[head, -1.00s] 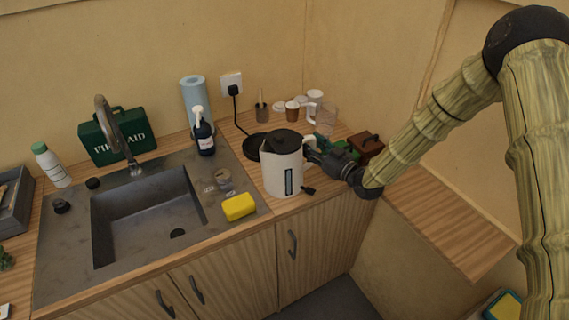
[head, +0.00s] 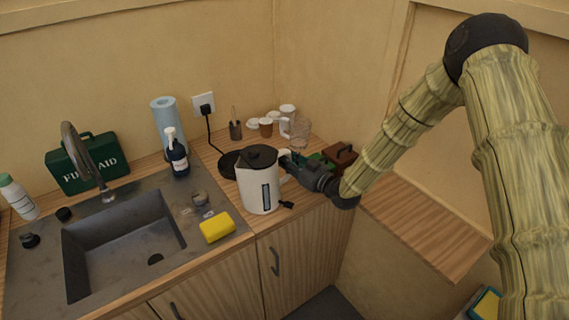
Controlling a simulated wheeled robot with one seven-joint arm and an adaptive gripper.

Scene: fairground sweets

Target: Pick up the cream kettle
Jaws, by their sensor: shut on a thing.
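The cream kettle (head: 257,194) has a dark lid and a dark level window. It stands upright at the front of the wooden counter, right of the sink. Its black round base (head: 230,164) with a cord lies just behind it and to the left. My gripper (head: 291,166) comes in from the right and is shut on the kettle's handle, at the kettle's right side. The fingertips are small and partly hidden against the handle. I cannot tell whether the kettle's bottom touches the counter.
A yellow sponge (head: 217,227) and a soap bottle (head: 176,156) are left of the kettle, by the sink (head: 120,240). Cups (head: 266,127), a glass (head: 300,132) and a brown box (head: 340,156) stand behind my gripper. The kettle's cord base plugs into a wall socket (head: 203,104).

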